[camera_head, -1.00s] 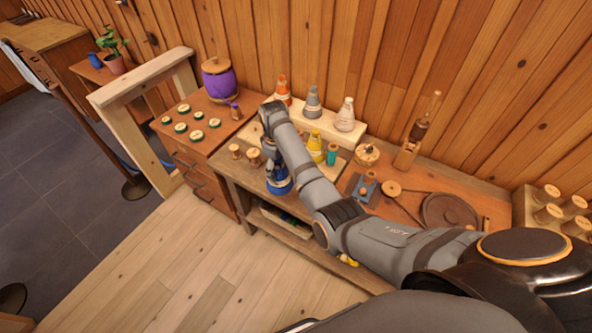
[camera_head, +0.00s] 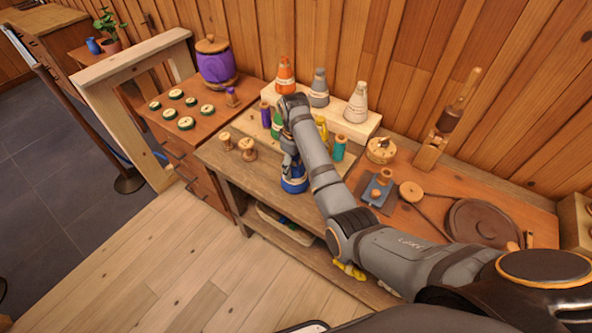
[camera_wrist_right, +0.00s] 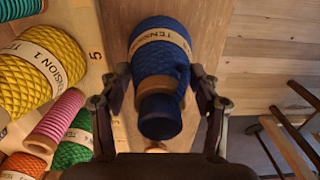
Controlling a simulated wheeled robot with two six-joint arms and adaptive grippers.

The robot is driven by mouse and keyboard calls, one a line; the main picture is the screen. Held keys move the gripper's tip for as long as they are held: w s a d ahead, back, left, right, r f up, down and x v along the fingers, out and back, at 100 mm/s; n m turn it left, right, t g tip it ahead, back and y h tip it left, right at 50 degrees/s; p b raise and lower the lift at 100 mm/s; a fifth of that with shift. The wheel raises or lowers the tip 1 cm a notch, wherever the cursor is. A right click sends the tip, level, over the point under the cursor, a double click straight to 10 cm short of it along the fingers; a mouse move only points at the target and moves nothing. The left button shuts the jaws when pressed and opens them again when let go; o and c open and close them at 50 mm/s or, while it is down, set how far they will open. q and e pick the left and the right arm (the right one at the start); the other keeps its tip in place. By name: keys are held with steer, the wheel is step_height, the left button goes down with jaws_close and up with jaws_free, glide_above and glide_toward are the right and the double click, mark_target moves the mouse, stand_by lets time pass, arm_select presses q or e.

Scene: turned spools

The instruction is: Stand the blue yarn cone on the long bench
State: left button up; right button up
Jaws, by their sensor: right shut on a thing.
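The blue yarn cone (camera_head: 294,184) is at the front part of the long bench (camera_head: 222,162). My right gripper (camera_head: 291,158) comes down on it from above. In the right wrist view the blue cone (camera_wrist_right: 160,52) has a cream label band and lies between the two fingers of my right gripper (camera_wrist_right: 160,88), which is shut on it. Wood surface shows just behind the cone there. I cannot tell whether its base touches the bench top. My left gripper is not in view.
Two wooden spools (camera_head: 247,150) stand left of the cone. A pale board behind holds yarn spools, including a teal one (camera_head: 339,148). A raised block (camera_head: 334,117) carries orange, grey and white cones. A blue-grey fixture (camera_head: 376,190) is to the right.

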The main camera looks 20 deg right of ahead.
steer(key=shift+w+a+f, duration=0.1)
steer(key=shift+s+a+r, duration=0.1)
steer(key=shift+s+r, duration=0.1)
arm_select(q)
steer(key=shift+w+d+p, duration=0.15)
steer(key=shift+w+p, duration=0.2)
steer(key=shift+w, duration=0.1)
arm_select(e)
steer(key=shift+f, duration=0.1)
steer(key=o, duration=1.7)
steer(key=shift+f, duration=0.15)
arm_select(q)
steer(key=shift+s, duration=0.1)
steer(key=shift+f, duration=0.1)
